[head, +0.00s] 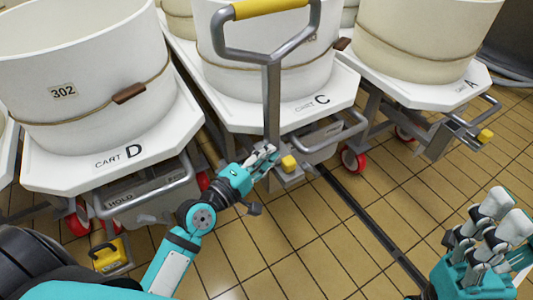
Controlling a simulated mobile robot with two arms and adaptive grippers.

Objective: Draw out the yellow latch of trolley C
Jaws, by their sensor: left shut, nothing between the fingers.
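Trolley C is a white cart plate marked "CART C" (338,97) under a cream vat, with a grey handle topped by a yellow grip. Its yellow latch (288,162) is a small knob on a grey bracket below the plate's front edge, just right of the handle post. My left gripper (266,153) is shut and empty. Its fingertips are just left of the latch and in front of the post's foot; I cannot tell whether they touch anything. My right gripper (502,212) is at the lower right, fingers pointing up, away from the trolley; its opening is unclear.
Cart D (60,172) stands at left, with a yellow latch (108,256) low in front. Cart A (450,88) stands at right, with its own yellow latch (485,136). A dark floor channel (370,218) crosses the tiles. The tiled floor (300,240) in front is clear.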

